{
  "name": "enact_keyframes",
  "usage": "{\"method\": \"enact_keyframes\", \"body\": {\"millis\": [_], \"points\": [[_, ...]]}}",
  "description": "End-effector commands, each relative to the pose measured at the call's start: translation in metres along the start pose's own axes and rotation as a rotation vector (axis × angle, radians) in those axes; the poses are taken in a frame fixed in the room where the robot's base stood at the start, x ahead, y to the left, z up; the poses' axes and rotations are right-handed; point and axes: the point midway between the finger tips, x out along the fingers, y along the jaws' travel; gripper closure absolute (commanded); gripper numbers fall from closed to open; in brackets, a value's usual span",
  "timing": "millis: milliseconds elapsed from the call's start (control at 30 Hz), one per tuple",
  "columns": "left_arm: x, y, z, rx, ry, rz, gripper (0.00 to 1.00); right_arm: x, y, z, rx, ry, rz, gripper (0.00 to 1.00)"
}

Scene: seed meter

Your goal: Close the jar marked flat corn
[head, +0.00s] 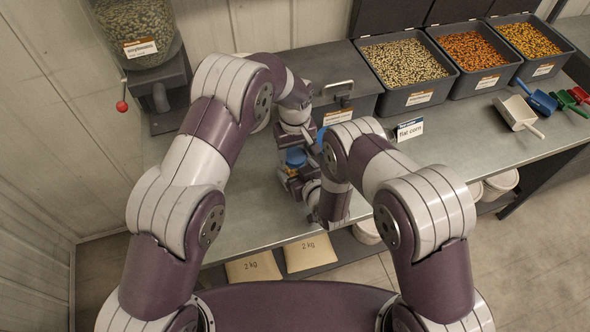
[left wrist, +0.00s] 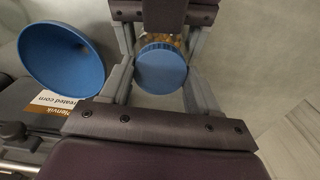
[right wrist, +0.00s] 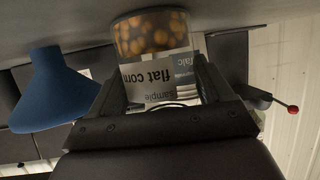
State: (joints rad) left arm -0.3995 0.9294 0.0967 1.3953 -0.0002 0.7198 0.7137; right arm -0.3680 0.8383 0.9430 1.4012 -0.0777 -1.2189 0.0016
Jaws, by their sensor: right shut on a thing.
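The jar marked flat corn (right wrist: 150,37) holds orange-yellow kernels; its label shows in the right wrist view. My right gripper (right wrist: 162,75) is shut on the jar body from the side, above the bench. A blue lid (left wrist: 160,70) sits over the jar's mouth; it also shows in the head view (head: 295,157). I cannot tell how tightly it is seated. My left gripper (left wrist: 161,82) is above the jar with its fingers on either side of the lid, apparently slightly apart from it. In the head view the arms hide most of the jar.
A blue funnel (left wrist: 60,58) stands close beside the jar, at a dark box (head: 342,88). A flat corn sign (head: 410,129), seed bins (head: 405,98) and scoops (head: 518,113) lie right. A seed dispenser (head: 150,60) stands at the left. The bench front (head: 245,220) is clear.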

Motion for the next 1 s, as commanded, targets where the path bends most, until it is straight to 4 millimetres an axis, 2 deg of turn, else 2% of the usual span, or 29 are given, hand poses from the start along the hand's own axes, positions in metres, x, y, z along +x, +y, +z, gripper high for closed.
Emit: {"method": "enact_keyframes", "body": {"millis": [100, 267, 433, 467, 500, 533, 833, 1000], "points": [[0.000, 0.000, 0.000, 0.070, 0.000, 0.000, 0.75, 0.000, 0.000, 0.000, 0.001, 0.000, 0.001, 1.00], [0.000, 0.000, 0.000, 0.419, -0.001, -0.001, 0.75, 0.000, 0.000, 0.000, 0.001, 0.000, 0.001, 1.00], [0.000, 0.000, 0.000, 0.443, -0.001, -0.001, 0.75, 0.000, 0.000, 0.000, 0.001, 0.000, 0.001, 1.00], [0.000, 0.000, 0.000, 0.442, -0.001, -0.001, 0.29, 0.000, 0.000, 0.000, 0.001, 0.000, 0.001, 1.00], [0.000, 0.000, 0.000, 0.442, -0.001, -0.001, 0.16, 0.000, 0.000, 0.000, 0.001, 0.000, 0.001, 1.00], [0.000, 0.000, 0.000, 0.442, -0.001, -0.001, 0.13, 0.000, 0.000, 0.000, 0.001, 0.000, 0.001, 1.00], [-0.001, 0.000, 0.000, 0.440, -0.001, 0.000, 0.13, 0.000, 0.000, 0.000, 0.000, 0.000, 0.001, 1.00], [-0.017, 0.000, -0.001, 0.440, 0.002, 0.001, 0.13, 0.000, 0.000, 0.000, 0.000, 0.000, 0.000, 1.00]]}}
